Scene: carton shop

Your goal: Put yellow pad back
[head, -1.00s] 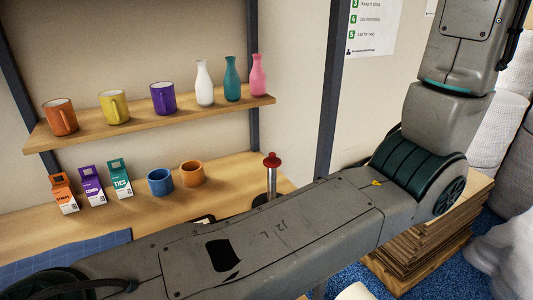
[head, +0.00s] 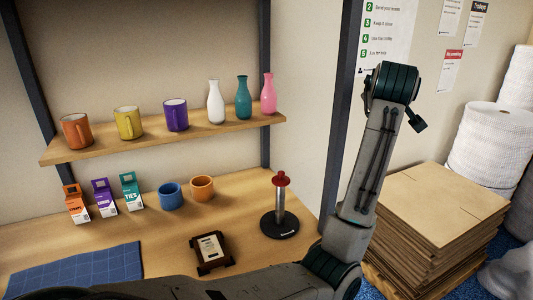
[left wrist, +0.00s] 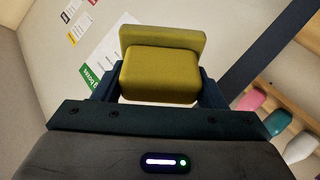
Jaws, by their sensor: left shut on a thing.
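The yellow pad (left wrist: 162,74) shows in the left wrist view as a dull yellow block with a wider flat part at its far end. My left gripper (left wrist: 160,80) is shut on it, with a dark blue finger on each side. The pad is held up in the air, with the wall and its posters behind it. In the head view my arm runs along the bottom and rises at the right, but the pad and the left fingers cannot be made out there. My right gripper is in neither view.
The bench (head: 235,225) holds small cartons (head: 104,198), two cups (head: 170,195), a dark frame with a card (head: 210,252), a red-topped post on a black base (head: 280,210) and a blue mat (head: 80,268). Mugs and bottles stand on the shelf (head: 200,131). Stacked cardboard (head: 440,215) is at right.

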